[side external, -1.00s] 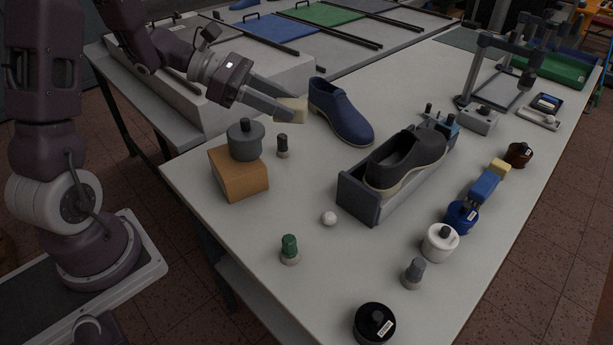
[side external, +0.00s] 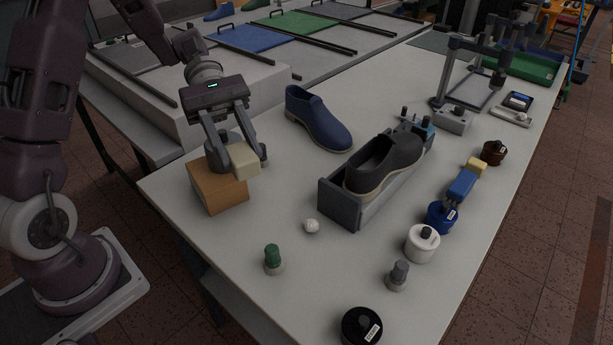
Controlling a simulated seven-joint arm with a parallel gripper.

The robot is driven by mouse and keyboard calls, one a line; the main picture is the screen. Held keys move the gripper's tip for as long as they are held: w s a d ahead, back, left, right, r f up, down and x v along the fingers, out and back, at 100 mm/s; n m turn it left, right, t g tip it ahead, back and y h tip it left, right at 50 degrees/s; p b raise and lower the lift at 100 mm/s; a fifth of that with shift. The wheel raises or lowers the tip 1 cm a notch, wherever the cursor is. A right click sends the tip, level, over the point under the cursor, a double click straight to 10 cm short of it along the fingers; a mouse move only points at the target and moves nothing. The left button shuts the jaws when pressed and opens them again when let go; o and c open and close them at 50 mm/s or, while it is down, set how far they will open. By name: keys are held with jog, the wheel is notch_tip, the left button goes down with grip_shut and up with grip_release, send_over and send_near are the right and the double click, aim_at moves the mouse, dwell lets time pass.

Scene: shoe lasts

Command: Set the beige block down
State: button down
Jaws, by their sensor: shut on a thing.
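The beige block (side external: 241,160) is in my gripper (side external: 244,162), in the side external view. The two fingers are shut on it, one on each side.
A blue shoe (side external: 320,120) lies right of my gripper. A dark shoe (side external: 385,168) sits on a grey holder (side external: 340,203). A white ball (side external: 311,226), a green-capped bottle (side external: 273,258) and several pots stand nearer. The table (side external: 300,180) is bare between the box and the holder.

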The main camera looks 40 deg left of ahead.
jog(key=s+a+f+m+g+y, duration=0.45)
jog(key=m+g+y, duration=0.45)
jog(key=m+y, duration=0.3)
jog(key=w+a+r+m+t+y, duration=0.1)
jog(key=w+a+m+t+y, duration=0.1)
jog(key=m, duration=0.5)
jog(key=w+a+r+m+t+y, duration=0.1)
jog(key=w+a+m+t+y, duration=0.1)
jog(key=w+m+t+y, duration=0.3)
jog(key=w+a+r+m+t+y, duration=0.1)
jog(key=w+a+m+t+y, duration=0.2)
jog(key=m+t+y, duration=0.3)
jog(key=shift+w+r+m, duration=0.15)
jog(key=shift+w+m, duration=0.1)
jog(key=shift+m, duration=0.4)
jog(key=shift+w+r+m, duration=0.15)
jog(key=shift+w+m, duration=0.05)
jog(key=shift+m, duration=0.45)
jog(key=w+d+r+m+t+h, duration=0.1)
jog(key=w+r+m+t+h, duration=0.15)
jog(key=w+m+t, duration=0.3)
notch_tip(320, 180, up, 7)
jog(key=m+t+h, duration=0.5)
jog(key=m+t, duration=0.2)
jog(key=m, duration=0.1)
send_over(304, 181)
jog(key=shift+g+h, duration=0.25)
notch_tip(304, 181, down, 28)
jog(key=shift+w+f, duration=0.1)
